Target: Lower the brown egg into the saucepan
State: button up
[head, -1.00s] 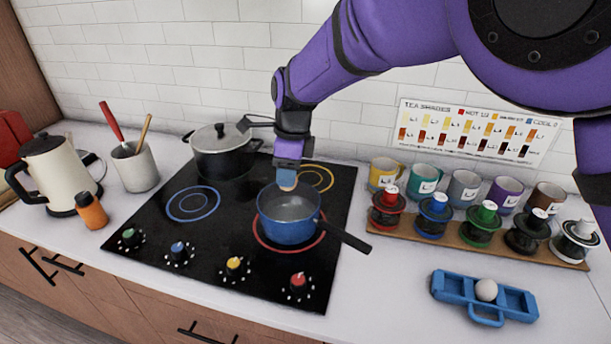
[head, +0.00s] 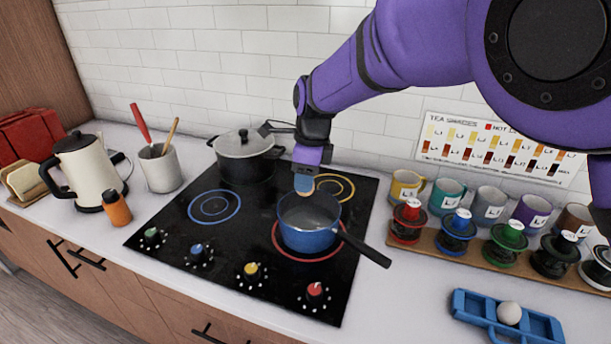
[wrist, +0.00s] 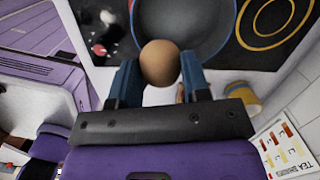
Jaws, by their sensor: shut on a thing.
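The blue saucepan (head: 306,240) stands on the red-ringed burner at the front right of the black cooktop, its dark handle pointing right. It appears to hold clear water. My gripper (wrist: 160,72) is shut on the brown egg (wrist: 160,62), with a blue finger on each side of it. In the head view my gripper (head: 304,182) is above the far rim of the saucepan, and the egg is mostly hidden by the finger. In the wrist view the egg overlaps the edge of the saucepan (wrist: 190,45). The exact height above the pan is hard to tell.
A lidded dark pot (head: 245,165) stands on the cooktop's back left burner. Mugs and coloured-lid jars line a wooden board (head: 425,240) at right. A blue tray (head: 478,308) with a white egg (head: 509,313) lies front right. A kettle (head: 92,175) stands at left.

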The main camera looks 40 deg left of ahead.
jog(key=shift+f, duration=0.1)
notch_tip(320, 180, down, 10)
jog(key=shift+r, duration=0.25)
dwell(1.6)
jog(key=shift+f, duration=2.55)
dwell(2.0)
jog(key=o, duration=0.7)
jog(key=shift+r, duration=0.15)
